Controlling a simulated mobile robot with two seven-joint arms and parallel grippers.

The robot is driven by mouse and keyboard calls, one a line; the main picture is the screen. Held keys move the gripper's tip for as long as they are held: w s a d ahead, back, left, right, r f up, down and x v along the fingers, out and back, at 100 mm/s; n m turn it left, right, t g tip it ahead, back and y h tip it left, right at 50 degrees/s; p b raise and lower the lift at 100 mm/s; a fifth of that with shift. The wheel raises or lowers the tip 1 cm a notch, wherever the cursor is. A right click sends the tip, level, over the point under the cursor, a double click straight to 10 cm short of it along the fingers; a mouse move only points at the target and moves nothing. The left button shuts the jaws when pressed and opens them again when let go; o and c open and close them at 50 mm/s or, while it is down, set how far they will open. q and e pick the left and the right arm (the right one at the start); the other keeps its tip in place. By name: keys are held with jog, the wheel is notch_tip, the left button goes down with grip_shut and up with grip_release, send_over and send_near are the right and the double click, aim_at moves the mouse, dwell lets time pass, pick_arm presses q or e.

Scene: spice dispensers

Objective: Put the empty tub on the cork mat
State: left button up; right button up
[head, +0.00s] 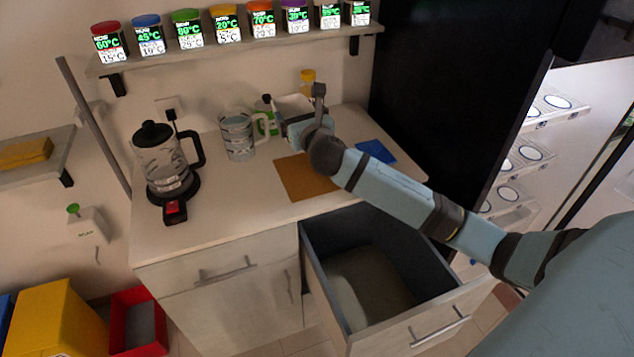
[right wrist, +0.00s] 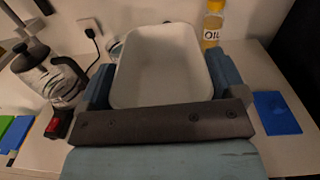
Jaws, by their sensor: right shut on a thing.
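The empty white tub (right wrist: 158,65) fills the middle of the right wrist view, between the two fingers of my right gripper (right wrist: 162,80). The gripper is shut on it, and the tub's inside looks bare. In the head view my right gripper (head: 291,120) is over the back of the counter, and only part of the tub (head: 294,103) shows behind it. The brown cork mat (head: 300,182) lies flat on the counter, nearer the front than the gripper; my arm covers its right part. My left gripper is out of view.
A coffee pot (head: 162,165) and a glass mug (head: 238,138) stand left of the mat. A yellow-capped oil bottle (right wrist: 213,25) is behind the tub. A blue mat (head: 376,151) lies to the right. An open drawer (head: 375,275) juts out below the counter. Spice dispensers line the shelf.

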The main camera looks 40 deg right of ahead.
jog(key=shift+w+d+r, duration=0.15)
jog(key=shift+w+d, duration=0.4)
jog(key=shift+w, duration=0.05)
jog(key=shift+w+d+f+h, duration=0.15)
jog(key=shift+f+h, duration=0.1)
jog(key=shift+h, duration=0.05)
pick_arm(q)
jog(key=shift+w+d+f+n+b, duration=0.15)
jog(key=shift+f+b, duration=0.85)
jog(key=shift+b, duration=0.15)
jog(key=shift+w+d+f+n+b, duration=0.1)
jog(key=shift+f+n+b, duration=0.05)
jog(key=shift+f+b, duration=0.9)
pick_arm(e)
jog(key=shift+f, duration=9.45)
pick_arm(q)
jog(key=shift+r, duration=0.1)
pick_arm(e)
jog(key=shift+f, duration=0.1)
jog(key=o, duration=0.7)
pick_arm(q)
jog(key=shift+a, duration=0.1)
pick_arm(e)
jog(key=shift+o, duration=0.5)
